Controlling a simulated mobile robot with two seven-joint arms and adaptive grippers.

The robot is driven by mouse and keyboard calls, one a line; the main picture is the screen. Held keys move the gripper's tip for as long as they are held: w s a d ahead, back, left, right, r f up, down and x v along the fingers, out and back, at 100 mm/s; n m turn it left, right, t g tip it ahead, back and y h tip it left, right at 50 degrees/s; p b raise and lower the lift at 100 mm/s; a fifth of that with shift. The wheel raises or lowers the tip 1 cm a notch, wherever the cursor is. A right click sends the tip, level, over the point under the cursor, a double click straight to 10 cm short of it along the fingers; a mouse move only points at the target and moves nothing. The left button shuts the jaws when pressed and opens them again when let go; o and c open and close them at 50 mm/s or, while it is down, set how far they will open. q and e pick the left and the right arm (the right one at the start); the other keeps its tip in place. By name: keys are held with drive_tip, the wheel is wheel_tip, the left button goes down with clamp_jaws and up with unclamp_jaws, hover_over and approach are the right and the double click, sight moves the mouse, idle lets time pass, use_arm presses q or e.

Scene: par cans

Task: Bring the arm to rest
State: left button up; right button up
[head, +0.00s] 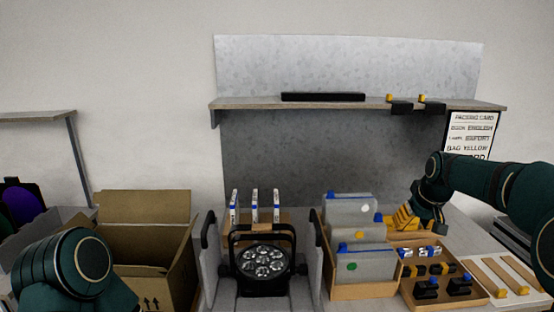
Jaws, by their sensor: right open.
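A black par can (264,262) with several round lenses stands in a grey cradle (311,275) at the centre.
An open cardboard box (150,255) stands left of the par can.

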drive_tip(key=s+a+f+g+y, duration=0.1)
drive_tip(key=s+a+f, duration=0.3)
drive_tip(key=f, duration=0.5)
drive_tip(key=s+a+f, duration=0.1)
drive_tip(key=a+f, duration=0.5)
drive_tip(key=f, duration=0.2)
drive_tip(key=s+a+f+g+y, duration=0.1)
drive_tip(key=s+a+f, duration=0.25)
drive_tip(key=f, duration=0.55)
drive_tip(key=s+a+f, duration=0.3)
drive_tip(key=s+a, duration=0.1)
drive_tip(key=s, duration=0.3)
drive_tip(key=s+a+f+m+y, duration=0.1)
drive_tip(key=s+a+f, duration=0.2)
drive_tip(key=s, duration=0.4)
drive_tip(key=s+a+f+m+g, duration=0.1)
drive_tip(key=s+a+f, duration=0.3)
drive_tip(key=s, duration=0.4)
drive_tip(key=shift+a+f+y, duration=0.3)
drive_tip(key=shift+f+y, duration=0.1)
